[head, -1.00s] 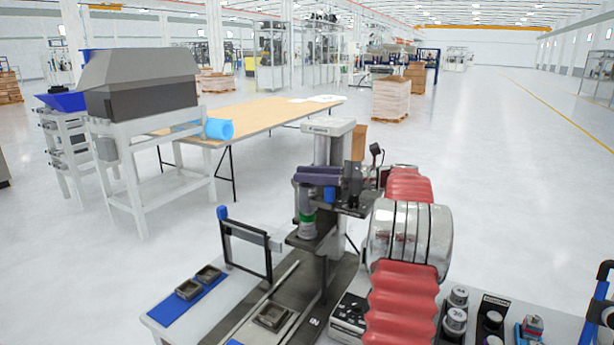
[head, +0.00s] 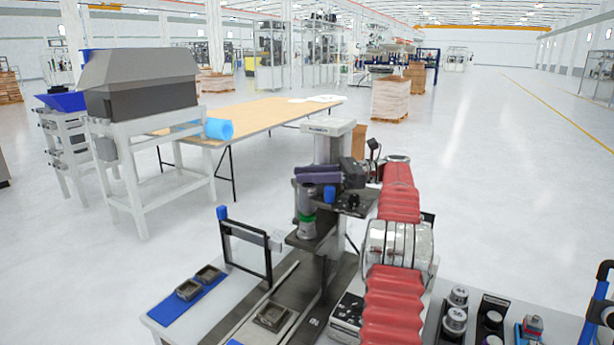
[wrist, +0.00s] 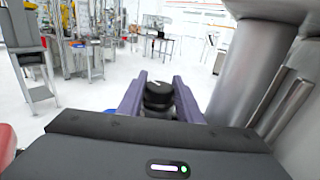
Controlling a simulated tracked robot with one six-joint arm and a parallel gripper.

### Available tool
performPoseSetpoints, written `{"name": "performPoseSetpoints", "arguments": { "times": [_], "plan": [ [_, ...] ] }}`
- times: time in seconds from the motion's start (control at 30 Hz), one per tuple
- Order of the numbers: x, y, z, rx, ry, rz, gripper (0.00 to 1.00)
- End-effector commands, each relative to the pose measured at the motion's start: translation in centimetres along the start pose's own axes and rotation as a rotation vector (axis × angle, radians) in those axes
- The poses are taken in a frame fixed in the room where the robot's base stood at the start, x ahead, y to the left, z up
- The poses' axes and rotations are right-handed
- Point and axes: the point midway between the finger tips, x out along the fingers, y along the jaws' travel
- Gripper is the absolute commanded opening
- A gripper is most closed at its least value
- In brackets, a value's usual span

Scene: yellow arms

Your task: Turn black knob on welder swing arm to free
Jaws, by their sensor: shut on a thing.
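The black knob (wrist: 157,96) with a short white mark on its top shows in the wrist view, between the two purple fingers of my gripper (wrist: 160,82). The fingers are shut on it, one at each side. In the head view the gripper's purple fingers (head: 318,174) lie at the upper part of the welder (head: 328,133), in front of its grey column. The knob cannot be made out there, and the finger hides that spot. A grey cylinder with a green ring (head: 307,222) stands below the fingers.
A black frame with a blue-topped post (head: 246,250) stands left of the welder. A blue mat (head: 183,297) with small dark square parts lies at the bench's front left. Metal cylinders (head: 455,317) stand to the right of my arm. A wooden table (head: 265,117) is behind.

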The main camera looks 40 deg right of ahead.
Motion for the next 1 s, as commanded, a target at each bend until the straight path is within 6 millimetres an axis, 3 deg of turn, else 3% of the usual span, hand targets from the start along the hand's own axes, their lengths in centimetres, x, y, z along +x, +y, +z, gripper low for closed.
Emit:
{"name": "performPoseSetpoints", "arguments": {
  "times": [0.27, 0.3, 0.53, 1.0],
  "plan": [
    [0.04, -0.03, 0.16, -0.003, -0.002, -0.002, 0.10],
    [0.04, -0.03, 0.17, -0.003, -0.002, -0.002, 0.35],
    [0.04, -0.02, 0.10, -0.002, -0.001, -0.001, 0.51],
    [-0.36, -0.30, -0.01, -0.001, -0.001, 0.001, 0.51]
  ]
}}
